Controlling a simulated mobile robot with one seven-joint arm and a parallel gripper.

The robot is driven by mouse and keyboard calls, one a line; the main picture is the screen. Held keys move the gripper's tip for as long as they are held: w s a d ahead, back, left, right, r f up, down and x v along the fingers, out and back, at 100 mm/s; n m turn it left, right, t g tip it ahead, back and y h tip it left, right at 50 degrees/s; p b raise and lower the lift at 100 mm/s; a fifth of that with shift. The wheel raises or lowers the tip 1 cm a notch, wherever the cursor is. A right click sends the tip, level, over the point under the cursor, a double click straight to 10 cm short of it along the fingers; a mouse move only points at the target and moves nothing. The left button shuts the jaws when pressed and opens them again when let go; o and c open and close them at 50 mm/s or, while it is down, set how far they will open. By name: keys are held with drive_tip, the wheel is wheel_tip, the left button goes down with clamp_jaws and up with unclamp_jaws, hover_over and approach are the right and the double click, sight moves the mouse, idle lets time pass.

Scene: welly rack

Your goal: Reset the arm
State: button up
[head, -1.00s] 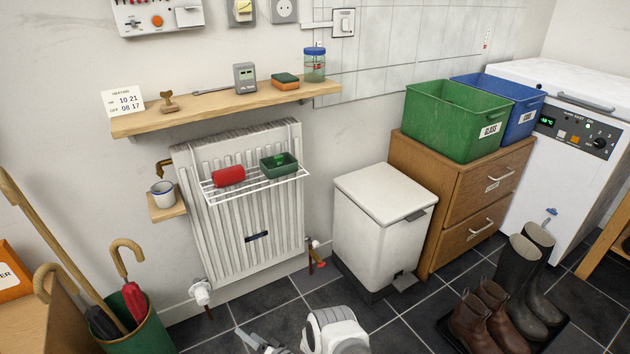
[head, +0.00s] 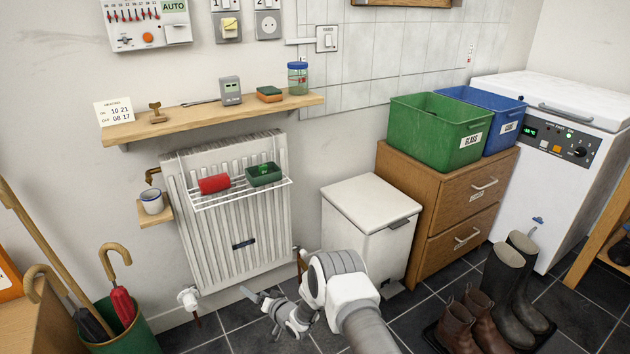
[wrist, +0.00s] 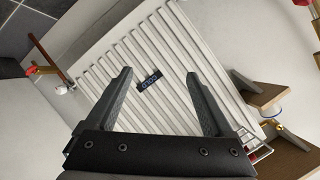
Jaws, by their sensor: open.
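My gripper (head: 254,294) is low in the head view, in front of the lower part of the white radiator (head: 262,255). Its fingers are small and partly hard to make out there. In the wrist view my gripper (wrist: 160,74) is open, with two dark fingers spread apart and nothing between them. Beyond them is the ribbed radiator (wrist: 155,35) with a small dark label reading COLD (wrist: 161,80). My arm reaches up from the bottom edge of the head view and bends to the left.
A wire rack (head: 240,192) on the radiator holds a red roll and a green tray. A wooden shelf (head: 180,122) is above. An umbrella bin (head: 135,335) is at left.

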drive_tip(key=w+d+r+h, duration=0.2)
drive_tip(key=w+d+r, duration=0.1)
drive_tip(key=r, duration=0.5)
drive_tip(key=w+d+r+h, duration=0.1)
drive_tip(key=w+d+r, duration=0.25)
drive_tip(key=r, duration=0.55)
drive_tip(key=s+d+r+h, duration=0.2)
drive_tip(key=d+r, duration=0.3)
drive_tip(key=r, duration=0.4)
drive_tip(key=s+d+r+h, duration=0.2)
drive_tip(key=d+r, duration=0.4)
drive_tip(key=r, duration=0.2)
drive_tip(key=s+d+r+g+h, duration=0.1)
drive_tip(key=s+d+r, duration=0.45)
drive_tip(key=s, duration=0.35)
drive_tip(key=s+d+r+g+h, duration=0.1)
drive_tip(key=s+d+r, duration=0.4)
drive_tip(key=s+r, duration=0.25)
drive_tip(key=s+d+g, duration=0.1)
drive_tip(key=s+d, duration=0.1)
drive_tip(key=s, duration=1.1)
drive_tip(key=s+d+g, duration=0.2)
drive_tip(key=s, duration=1.1)
wheel_tip(320, 180, up, 29)
drive_tip(key=p, duration=2.8)
drive_tip(key=shift+w+f+h+p, duration=0.15)
drive_tip(key=shift+w+h+p, duration=0.15)
drive_tip(key=shift+w, duration=0.05)
drive_tip(key=shift+d, duration=0.1)
